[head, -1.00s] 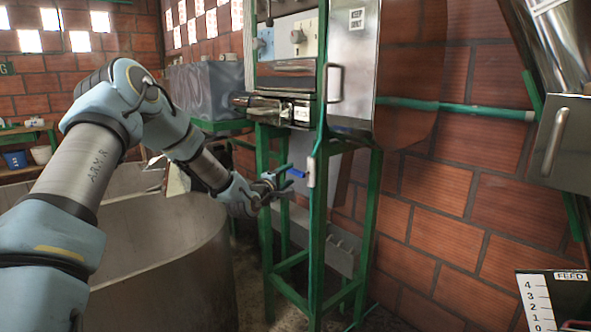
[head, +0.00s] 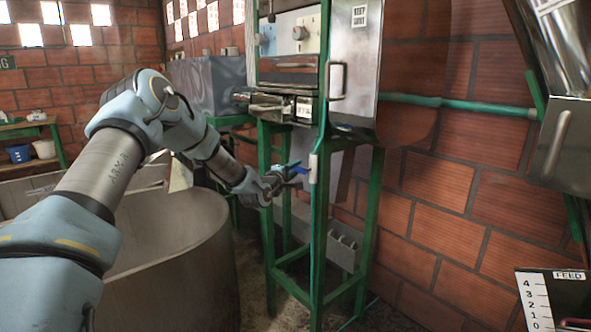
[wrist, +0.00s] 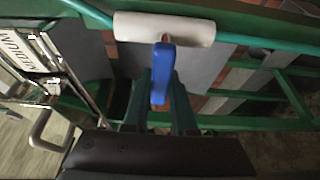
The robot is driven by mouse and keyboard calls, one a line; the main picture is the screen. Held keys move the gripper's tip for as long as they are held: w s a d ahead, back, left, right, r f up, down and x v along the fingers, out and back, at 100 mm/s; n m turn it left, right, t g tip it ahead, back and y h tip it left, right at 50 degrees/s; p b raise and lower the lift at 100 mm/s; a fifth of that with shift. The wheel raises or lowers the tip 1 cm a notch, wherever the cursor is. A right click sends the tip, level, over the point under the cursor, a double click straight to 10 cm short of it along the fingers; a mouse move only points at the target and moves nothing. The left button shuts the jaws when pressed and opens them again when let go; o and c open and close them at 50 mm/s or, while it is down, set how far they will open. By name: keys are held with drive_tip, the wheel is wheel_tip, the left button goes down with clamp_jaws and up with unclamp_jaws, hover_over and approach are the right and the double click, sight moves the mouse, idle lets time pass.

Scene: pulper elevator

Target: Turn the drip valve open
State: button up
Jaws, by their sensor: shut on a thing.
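The drip valve has a white body (head: 313,168) on a thin green pipe at the stand's front leg. The body fills the top middle of the wrist view (wrist: 190,29). Its blue lever (wrist: 162,72) points from the body toward my gripper, with its end between the two fingers. My gripper (wrist: 160,105) is shut on the blue lever. In the head view my gripper (head: 296,176) is at the valve, to the left of the white body, and hides part of the lever.
A green metal stand (head: 317,235) carries the metal machine and its cabinet (head: 352,60). A large round tank (head: 165,265) stands at left, below my arm. A brick wall (head: 445,210) is behind at right. A metal handle (wrist: 50,130) shows at left in the wrist view.

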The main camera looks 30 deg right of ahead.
clamp_jaws()
idle(0.9)
